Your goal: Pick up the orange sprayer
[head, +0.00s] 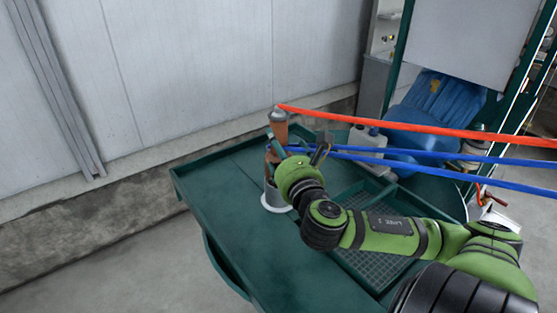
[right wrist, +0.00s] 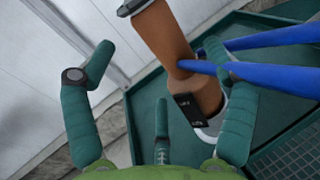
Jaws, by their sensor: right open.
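In the right wrist view the sprayer's orange body (right wrist: 165,42) runs down to a black part with a label. My open teal fingers (right wrist: 158,55) are spread to its left and right, with a third finger below. Contact cannot be told. My left gripper is not in view.
A red hose (head: 400,127) and blue hoses (head: 430,155) run from the sprayer to the right. The green table (head: 225,185) has a grid tray (head: 365,255). A white canister (head: 366,145) and blue containers (head: 425,110) stand behind. The table's left side is clear.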

